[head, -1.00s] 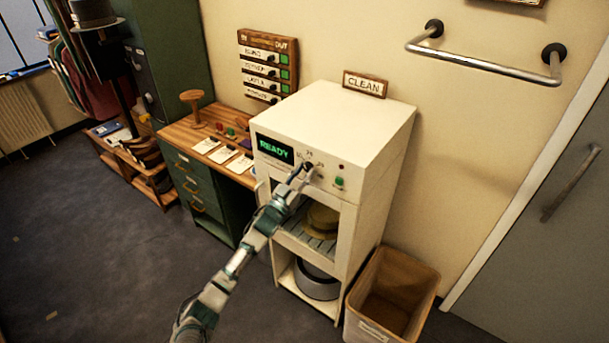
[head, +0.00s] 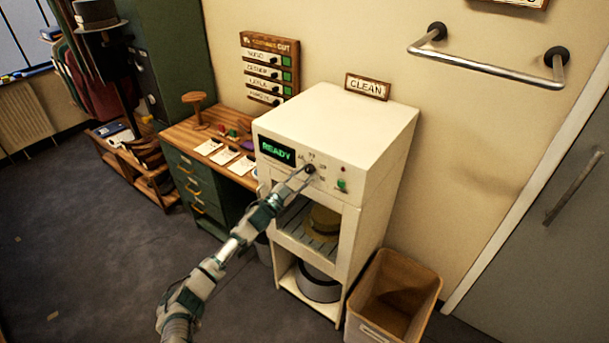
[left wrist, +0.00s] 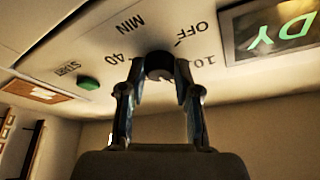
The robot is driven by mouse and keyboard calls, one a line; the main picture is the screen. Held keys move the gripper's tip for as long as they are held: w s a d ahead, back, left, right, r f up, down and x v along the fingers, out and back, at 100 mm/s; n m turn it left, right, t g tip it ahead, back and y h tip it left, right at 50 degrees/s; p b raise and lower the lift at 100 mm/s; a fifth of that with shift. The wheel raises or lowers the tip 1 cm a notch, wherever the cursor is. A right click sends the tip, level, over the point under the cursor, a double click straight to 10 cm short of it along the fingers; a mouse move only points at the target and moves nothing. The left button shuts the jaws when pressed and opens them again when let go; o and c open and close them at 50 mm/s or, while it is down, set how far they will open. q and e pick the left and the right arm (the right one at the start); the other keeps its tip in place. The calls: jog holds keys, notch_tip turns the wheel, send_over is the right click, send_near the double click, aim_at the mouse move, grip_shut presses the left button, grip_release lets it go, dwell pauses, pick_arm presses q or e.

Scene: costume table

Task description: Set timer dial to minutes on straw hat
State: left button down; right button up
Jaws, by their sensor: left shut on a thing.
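The dark timer dial (head: 310,169) is on the front panel of the white cabinet (head: 360,125), right of the green READY display (head: 276,150). My left gripper (head: 304,174) reaches up to the dial and is shut on it. In the left wrist view the dial (left wrist: 159,65) sits between the fingertips (left wrist: 160,72), with the marks OFF, 10, 40 and MIN around it. Its exact setting is hard to read. The straw hat (head: 323,222) rests on the slatted shelf inside the open compartment below. My right gripper is not in view.
A green button (head: 341,185) is right of the dial. A grey round object (head: 317,285) stands on the lower shelf. A brown bin (head: 392,295) is at the cabinet's right. A wooden desk (head: 180,138) with cards stands left. The floor in front is open.

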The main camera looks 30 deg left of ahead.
pick_arm(q)
jog(key=shift+f, duration=0.2)
jog(key=c, duration=0.9)
grip_release()
jog(key=shift+o, duration=0.4)
jog(key=shift+w+a, duration=0.1)
jog(key=shift+w, duration=0.05)
jog(key=v, duration=1.2)
jog(key=shift+a+f, duration=0.1)
jog(key=shift+f, duration=0.1)
